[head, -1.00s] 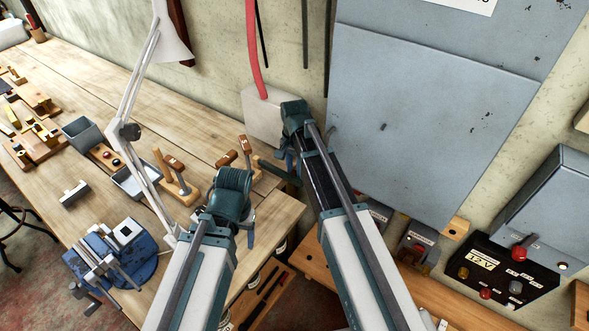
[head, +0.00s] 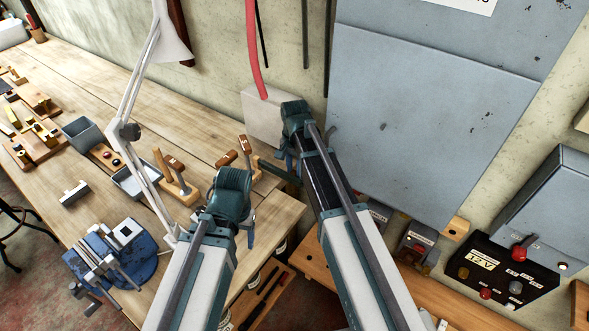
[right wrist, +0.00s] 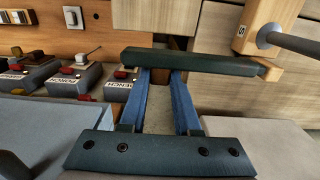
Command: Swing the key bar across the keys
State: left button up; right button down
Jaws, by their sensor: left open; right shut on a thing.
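The key bar (right wrist: 188,62) is a dark green bar with a pale wooden end at its right, lying crosswise in the right wrist view. My right gripper (right wrist: 161,76) is shut on it; both blue fingers reach its near side. In the head view the bar (head: 275,169) shows as a short dark piece beside my right gripper (head: 289,158), partly hidden by my arm. My left gripper (head: 249,232) is open and empty over the bench's right end, its fingers mostly hidden. Grey boxes (right wrist: 90,80) with red tops and labels, one reading BENCH, stand left of the bar; I cannot make out separate keys.
The wooden bench (head: 100,75) carries a blue vise (head: 118,250), grey bins (head: 83,133) and wooden-handled tools (head: 178,180). A white lamp arm (head: 138,95) rises left of my arms. A large grey cabinet (head: 425,120) fills the wall at right, above a black switch panel (head: 500,280).

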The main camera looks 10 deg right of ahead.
jog(key=shift+s+a+m, duration=0.7)
jog(key=shift+s+m, duration=0.2)
jog(key=s+a+m, duration=0.1)
jog(key=a+m, duration=0.1)
jog(key=s+a+m, duration=0.1)
jog(key=a+m, duration=0.1)
jog(key=s+a+m, duration=0.1)
jog(key=a+m, duration=0.1)
pick_arm(q)
jog(key=shift+w+a, duration=0.1)
jog(key=shift+a, duration=0.45)
pick_arm(e)
jog(key=a+m, duration=0.6)
jog(key=shift+w+a, duration=0.1)
pick_arm(q)
jog(key=shift+a, duration=0.2)
pick_arm(e)
jog(key=shift+w+a, duration=0.25)
jog(key=shift+a, duration=0.4)
jog(key=shift+w+a, duration=0.25)
jog(key=shift+a, duration=0.4)
pick_arm(q)
jog(key=shift+a, duration=0.1)
pick_arm(e)
jog(key=c, duration=0.6)
grip_release()
jog(key=shift+a, duration=0.1)
